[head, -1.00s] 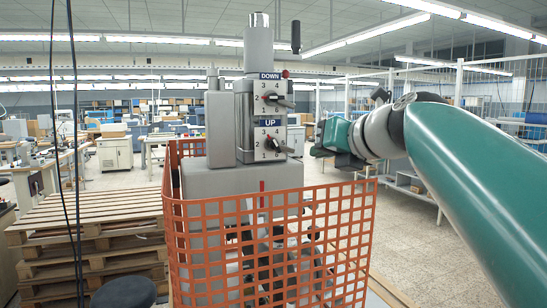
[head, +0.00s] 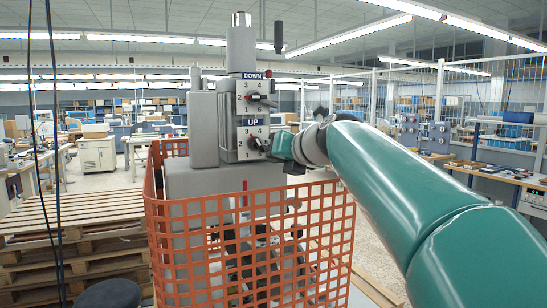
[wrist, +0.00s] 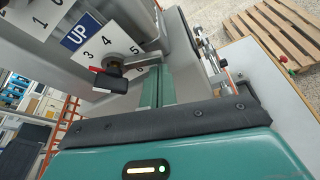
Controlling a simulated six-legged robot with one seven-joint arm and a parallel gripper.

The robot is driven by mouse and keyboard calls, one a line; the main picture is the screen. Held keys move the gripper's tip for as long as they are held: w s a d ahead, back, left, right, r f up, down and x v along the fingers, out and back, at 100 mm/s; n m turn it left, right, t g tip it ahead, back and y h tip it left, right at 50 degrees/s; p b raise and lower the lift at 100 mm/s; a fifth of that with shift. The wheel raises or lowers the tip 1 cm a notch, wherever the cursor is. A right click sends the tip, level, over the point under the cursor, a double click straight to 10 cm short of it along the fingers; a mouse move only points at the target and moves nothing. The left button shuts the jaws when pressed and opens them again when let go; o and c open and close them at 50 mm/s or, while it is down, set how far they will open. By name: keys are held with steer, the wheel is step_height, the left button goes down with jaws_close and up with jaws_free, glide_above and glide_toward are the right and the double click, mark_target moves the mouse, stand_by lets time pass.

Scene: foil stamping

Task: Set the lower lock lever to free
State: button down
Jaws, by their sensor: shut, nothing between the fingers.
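The grey machine (head: 205,130) carries two number plates with dark levers, marked DOWN and UP. The lower lever (head: 258,145), on the UP plate, is partly hidden by my gripper in the head view. In the wrist view this lever (wrist: 112,78) is black with a red end, below the blue UP label (wrist: 80,34) and near the numbers 3, 4 and 5. My gripper (wrist: 158,88) is shut and empty, its green fingers just beside the lever; I cannot tell if they touch. In the head view my gripper (head: 283,147) is right of the UP plate. No "free" marking is legible.
The upper lever (head: 262,101) sits on the DOWN plate above. An orange mesh fence (head: 180,235) surrounds the machine's lower part. Wooden pallets (head: 75,235) are stacked at the left. A black handle (head: 278,37) hangs beside the machine's top.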

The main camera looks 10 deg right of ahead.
steer(key=shift+d+r+n+h, duration=0.2)
steer(key=shift+r+n+h, duration=0.15)
steer(key=shift+n, duration=0.25)
stand_by(0.4)
steer(key=shift+a+r+n+t+h, duration=0.1)
steer(key=shift+r+n+t+h, duration=0.25)
steer(key=shift+r+n+h, duration=0.85)
steer(key=shift+a+r+n+t+h, duration=0.1)
steer(key=shift+r+n+t+h, duration=0.35)
steer(key=shift+n, duration=1.35)
steer(key=shift+a+r+n+t+h, duration=0.1)
steer(key=shift+r+n+t+h, duration=0.1)
steer(key=shift+r+n+h, duration=1)
steer(key=shift+f+n+y, duration=0.15)
steer(key=shift+n+y, duration=0.35)
steer(key=shift+s, duration=0.1)
